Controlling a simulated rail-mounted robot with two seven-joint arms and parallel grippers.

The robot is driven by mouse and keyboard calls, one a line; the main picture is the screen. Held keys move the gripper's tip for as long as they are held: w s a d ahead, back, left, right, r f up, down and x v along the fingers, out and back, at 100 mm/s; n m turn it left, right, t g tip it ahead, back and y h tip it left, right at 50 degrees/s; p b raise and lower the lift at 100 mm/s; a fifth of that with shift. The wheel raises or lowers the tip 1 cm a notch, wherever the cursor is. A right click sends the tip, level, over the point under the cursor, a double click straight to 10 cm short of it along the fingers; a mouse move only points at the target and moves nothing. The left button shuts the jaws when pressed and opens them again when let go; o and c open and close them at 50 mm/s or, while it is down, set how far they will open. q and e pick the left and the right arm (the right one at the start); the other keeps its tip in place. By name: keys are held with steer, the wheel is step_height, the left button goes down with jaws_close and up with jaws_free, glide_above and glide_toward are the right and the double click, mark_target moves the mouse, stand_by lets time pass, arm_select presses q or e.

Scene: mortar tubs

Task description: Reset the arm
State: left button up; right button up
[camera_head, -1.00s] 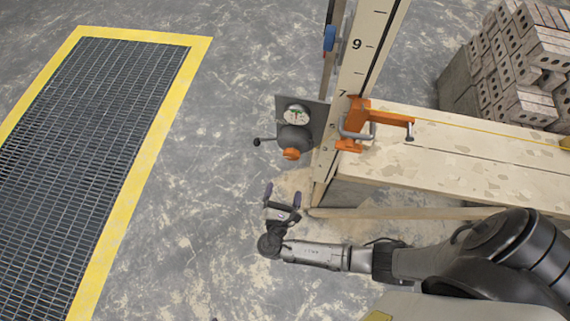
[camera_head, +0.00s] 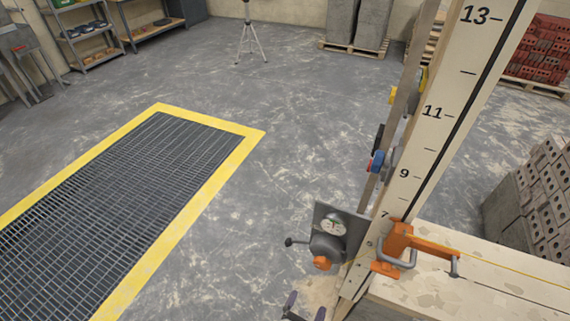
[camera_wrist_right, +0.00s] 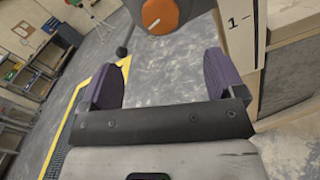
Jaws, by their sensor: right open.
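My right gripper (camera_head: 305,308) shows at the bottom edge of the head view, only its dark fingertips in the picture. In the right wrist view its two purple-padded fingers (camera_wrist_right: 173,82) stand wide apart with nothing between them. Just beyond them is a grey device with an orange knob (camera_wrist_right: 160,16), which also shows in the head view as a grey valve-like unit (camera_head: 327,243) on a plate beside the numbered post. The gripper is below this unit in the head view. I cannot tell the exact gap. My left gripper is in neither view.
The tall numbered post (camera_head: 432,125) stands close by, with an orange clamp (camera_head: 400,248) at its foot on a plank bench (camera_head: 470,285). A yellow-framed floor grate (camera_head: 245,152) lies left. Grey bricks (camera_head: 545,195) are stacked at right. A tripod (camera_head: 248,40) stands far back on open floor.

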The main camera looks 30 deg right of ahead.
steer(key=s+a+r+m+g+y, duration=0.3)
steer(key=r+m+g+y, duration=0.4)
steer(key=m+y, duration=0.9)
steer(key=s+d+m+h, duration=0.2)
steer(key=s+d+m, duration=0.3)
steer(key=s, duration=0.8)
step_height(320, 180, up, 32)
steer(key=d+n+p, duration=0.1)
steer(key=p, duration=3)
steer(key=shift+s+g, duration=0.2)
steer(key=shift+g, duration=0.2)
